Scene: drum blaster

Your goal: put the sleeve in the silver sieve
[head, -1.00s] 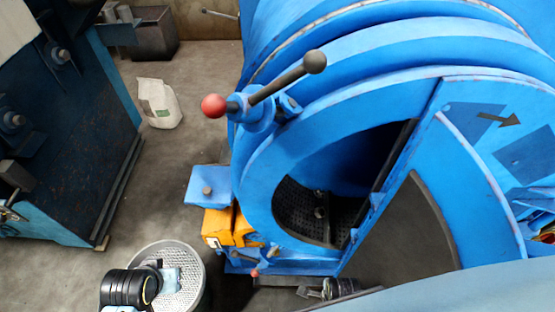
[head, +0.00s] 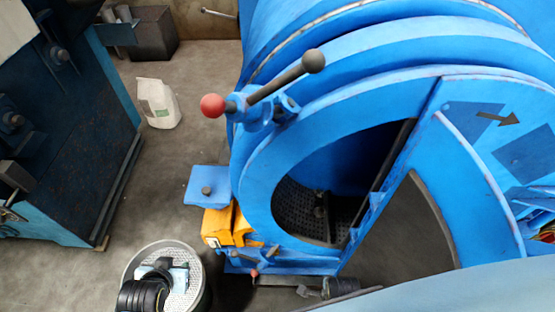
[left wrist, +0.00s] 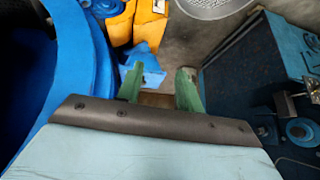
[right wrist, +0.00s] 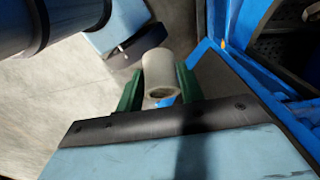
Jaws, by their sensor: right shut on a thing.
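The silver sieve (head: 132,262) is a round perforated pan at the lower left of the head view. Part of its rim (left wrist: 205,8) shows at the top of the left wrist view. My left gripper (head: 166,266) overlaps the sieve in the head view. In the left wrist view its green fingers (left wrist: 160,84) are apart with nothing between them. In the right wrist view the sleeve (right wrist: 156,72), a pale grey hollow cylinder, is between the green fingers of my right gripper (right wrist: 158,82), which is shut on it. The sleeve is not clear in the head view.
A large blue drum machine (head: 390,50) with a wide opening fills the right side. A lever with a red knob (head: 212,105) sticks out of it. Orange blocks (head: 218,225) sit at its base. A white bag (head: 158,103) stands on the open floor. A dark machine (head: 65,130) stands left.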

